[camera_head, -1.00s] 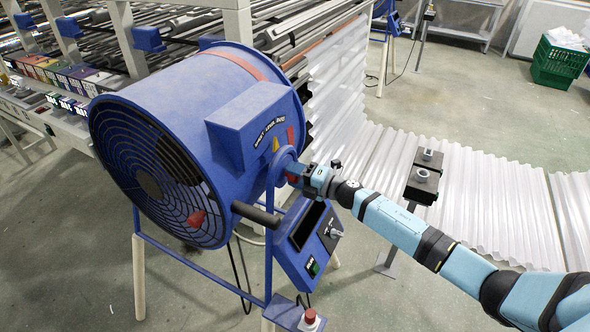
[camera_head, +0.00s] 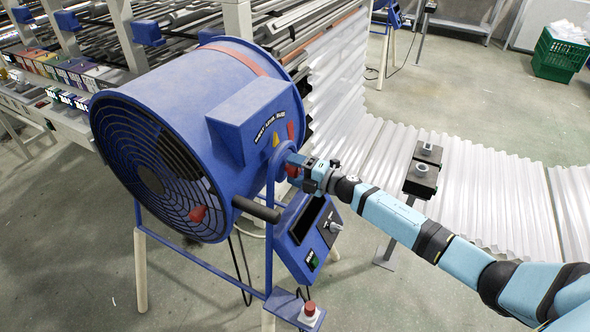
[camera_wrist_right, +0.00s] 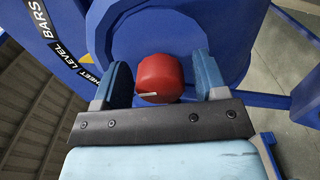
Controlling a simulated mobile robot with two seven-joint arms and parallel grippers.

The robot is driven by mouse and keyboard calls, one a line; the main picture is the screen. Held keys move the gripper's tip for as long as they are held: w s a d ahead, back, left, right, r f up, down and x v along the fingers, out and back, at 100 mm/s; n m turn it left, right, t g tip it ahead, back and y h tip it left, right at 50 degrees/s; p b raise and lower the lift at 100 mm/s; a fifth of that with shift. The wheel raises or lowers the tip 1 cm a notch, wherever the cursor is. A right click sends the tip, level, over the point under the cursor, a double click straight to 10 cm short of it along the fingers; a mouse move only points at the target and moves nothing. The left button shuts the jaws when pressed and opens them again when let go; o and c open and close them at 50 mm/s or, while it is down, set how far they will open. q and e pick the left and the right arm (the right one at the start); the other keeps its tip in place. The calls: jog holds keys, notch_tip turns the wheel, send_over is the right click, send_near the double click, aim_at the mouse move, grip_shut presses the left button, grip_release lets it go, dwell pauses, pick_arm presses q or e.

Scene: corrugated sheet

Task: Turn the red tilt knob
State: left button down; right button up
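The red tilt knob (camera_wrist_right: 160,78) sits on the round blue hub on the side of the big blue fan drum (camera_head: 190,130). In the right wrist view it has a white line low on its face, running roughly sideways. In the head view only a bit of its red (camera_head: 291,170) shows by the gripper. My right gripper (camera_wrist_right: 162,82) is open, with one blue finger on each side of the knob and narrow gaps visible between. It also shows in the head view (camera_head: 297,169) against the hub. My left gripper is not in view.
A blue control box (camera_head: 308,240) with a dial and a green button hangs below my right wrist. A dark handle bar (camera_head: 256,209) sticks out of the drum nearby. A red button (camera_head: 309,308) stands low in front. White corrugated sheet (camera_head: 470,195) lies behind my arm.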

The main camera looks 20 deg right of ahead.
jog(key=shift+s+d+f, duration=0.1)
jog(key=shift+s+d, duration=0.2)
jog(key=shift+s, duration=0.05)
jog(key=b+v, duration=0.3)
jog(key=v, duration=1)
jog(key=shift+a, duration=0.15)
jog(key=s+a+f+m+g+h, duration=0.1)
jog(key=s+a+f+m+h, duration=0.1)
jog(key=s+a+f+m, duration=0.3)
jog(key=s+a+f+m+g+h+p, duration=0.1)
jog(key=s+a+f+m+h, duration=0.2)
jog(key=s+m, duration=0.7)
jog(key=s+a+f+m+g+h+p, duration=0.1)
jog(key=s+a+f+m+h, duration=0.1)
jog(key=s+a+f+m, duration=0.5)
jog(key=s+a, duration=0.1)
jog(key=s, duration=0.1)
jog(key=shift+s+a+f+h, duration=0.2)
jog(key=shift+s+a+h, duration=0.15)
jog(key=shift+h, duration=0.05)
